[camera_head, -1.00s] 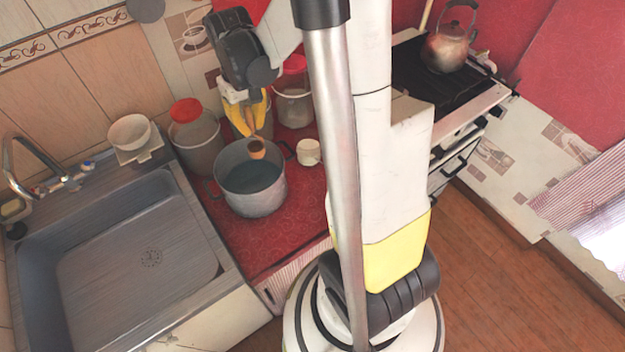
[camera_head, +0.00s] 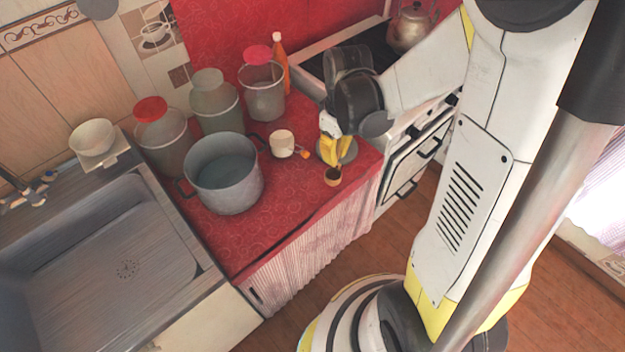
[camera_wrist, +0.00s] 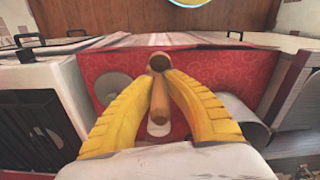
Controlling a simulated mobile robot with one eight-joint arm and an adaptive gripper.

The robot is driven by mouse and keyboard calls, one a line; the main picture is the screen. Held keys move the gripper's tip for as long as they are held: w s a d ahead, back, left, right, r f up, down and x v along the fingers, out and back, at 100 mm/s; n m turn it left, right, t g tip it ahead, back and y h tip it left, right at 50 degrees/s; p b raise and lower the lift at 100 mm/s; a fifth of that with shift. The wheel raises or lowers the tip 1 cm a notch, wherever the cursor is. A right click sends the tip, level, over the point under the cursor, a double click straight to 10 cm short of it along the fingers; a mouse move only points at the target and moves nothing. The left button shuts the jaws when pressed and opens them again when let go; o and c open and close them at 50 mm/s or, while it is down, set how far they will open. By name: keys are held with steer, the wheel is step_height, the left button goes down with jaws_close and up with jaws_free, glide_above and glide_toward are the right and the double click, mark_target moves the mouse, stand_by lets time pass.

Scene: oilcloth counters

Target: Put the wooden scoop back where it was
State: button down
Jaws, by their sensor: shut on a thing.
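The wooden scoop's round brown cup shows in the head view (camera_head: 333,177) just under my gripper (camera_head: 331,158), over the front right part of the red counter. The wrist view shows the scoop's pale handle (camera_wrist: 158,100) between the yellow fingers, with the cup (camera_wrist: 160,62) beyond the fingertips. My gripper (camera_wrist: 162,78) is shut on the scoop. I cannot tell whether the cup touches the counter. A grey round disc (camera_head: 349,152) lies on the counter by the gripper, partly hidden behind it.
A large grey pot (camera_head: 224,190) stands left of the gripper, with a white mug (camera_head: 282,143) between them. Several lidded jars, one with a red lid (camera_head: 151,109), and an orange bottle (camera_head: 279,65) stand behind. The stove (camera_head: 320,50) is at right, the sink (camera_head: 120,240) at left.

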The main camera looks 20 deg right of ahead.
steer(key=w+a+f+b, duration=0.4)
steer(key=a+f, duration=0.3)
steer(key=f, duration=0.2)
steer(key=shift+w+f, duration=0.2)
steer(key=shift+w, duration=0.55)
steer(key=shift+f+b, duration=0.2)
steer(key=shift+b, duration=0.1)
steer(key=c, duration=1.5)
jaws_free()
steer(key=shift+r, duration=0.15)
